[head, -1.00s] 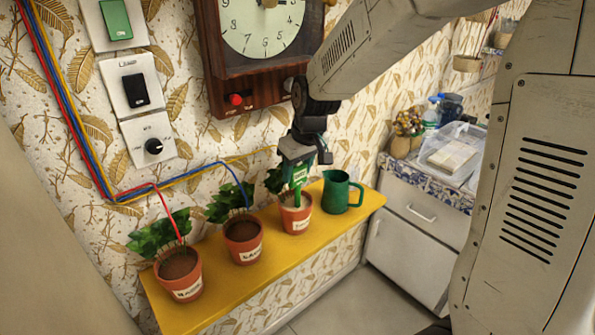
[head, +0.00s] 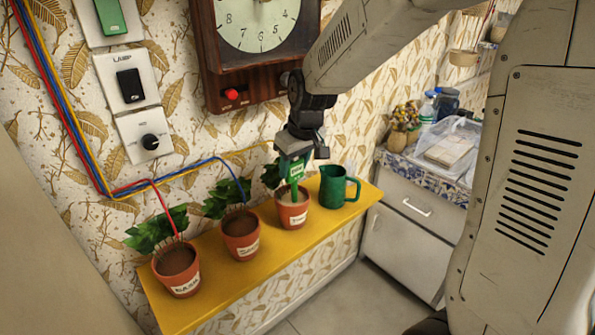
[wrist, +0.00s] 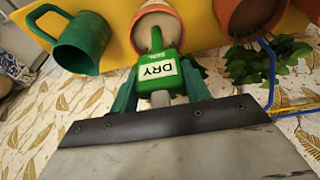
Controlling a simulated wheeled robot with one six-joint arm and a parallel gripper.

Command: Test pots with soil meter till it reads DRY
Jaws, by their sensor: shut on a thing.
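My gripper (head: 294,155) is shut on the green soil meter (wrist: 157,70), whose white label reads DRY in the wrist view. The meter also shows in the head view (head: 293,170), pointing down at the right-hand pot (head: 292,213). Its probe reaches the pale soil of this pot (wrist: 157,28); how deep it sits I cannot tell. The middle pot (head: 241,240) and the left pot (head: 178,276) hold darker brown soil. All three are terracotta with white labels and leafy plants, standing on a yellow shelf (head: 232,283).
A green jug (head: 333,190) stands just right of the right-hand pot. Red, blue and yellow wires run down the wall; the red one (head: 165,210) ends at the left pot, the blue one (head: 232,170) near the middle pot. A clock (head: 255,50) hangs above.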

